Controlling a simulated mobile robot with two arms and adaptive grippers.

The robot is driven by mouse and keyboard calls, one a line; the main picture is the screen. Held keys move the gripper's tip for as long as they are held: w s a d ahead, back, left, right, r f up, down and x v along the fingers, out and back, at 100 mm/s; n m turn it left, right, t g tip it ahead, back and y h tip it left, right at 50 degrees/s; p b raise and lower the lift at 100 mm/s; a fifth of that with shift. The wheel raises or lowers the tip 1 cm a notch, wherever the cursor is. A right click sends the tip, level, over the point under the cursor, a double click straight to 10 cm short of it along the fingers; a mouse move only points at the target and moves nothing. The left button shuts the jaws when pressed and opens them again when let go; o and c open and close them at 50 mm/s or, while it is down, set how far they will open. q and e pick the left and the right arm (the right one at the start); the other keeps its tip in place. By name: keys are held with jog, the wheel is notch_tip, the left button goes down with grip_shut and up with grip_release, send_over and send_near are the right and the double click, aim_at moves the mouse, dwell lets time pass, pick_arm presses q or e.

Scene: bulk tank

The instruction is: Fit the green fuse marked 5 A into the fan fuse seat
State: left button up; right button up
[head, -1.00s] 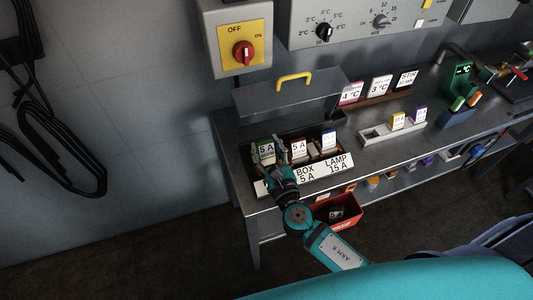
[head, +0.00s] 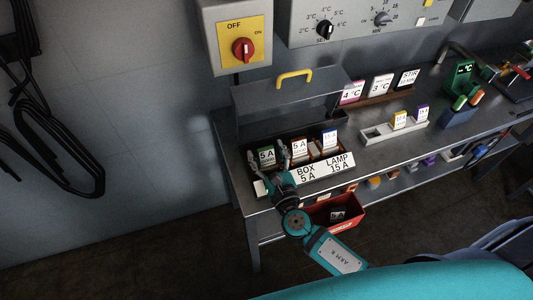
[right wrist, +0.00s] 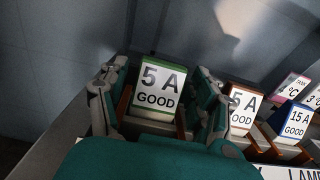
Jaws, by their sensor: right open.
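The green fuse (head: 266,156) has a white card reading 5 A GOOD. It stands at the left end of the open fuse box (head: 345,168). In the right wrist view the green fuse (right wrist: 157,88) looks upright between brown cheeks of a seat; its foot is hidden. My right gripper (head: 268,164) is open, with one finger on each side of the fuse and gaps visible. In the right wrist view the right gripper (right wrist: 155,92) straddles the card. The label strip (head: 324,168) reads BOX 5 A and LAMP 15 A; my gripper hides its left part. My left gripper is not in view.
A brown 5 A fuse (head: 299,150) and a blue 15 A fuse (head: 329,139) stand close on the right. The raised lid (head: 285,100) is behind. A white tray (head: 378,134) holds two fuses. A red bin (head: 345,223) hangs below the bench front.

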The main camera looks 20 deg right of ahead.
jog(key=shift+r, duration=0.2)
jog(key=shift+s+f, duration=0.15)
jog(key=shift+s, duration=0.2)
jog(key=s+b, duration=0.1)
jog(key=s, duration=0.4)
jog(key=s+b, duration=0.1)
jog(key=s, duration=0.4)
jog(key=shift+s+d, duration=0.2)
jog(key=shift+s, duration=0.5)
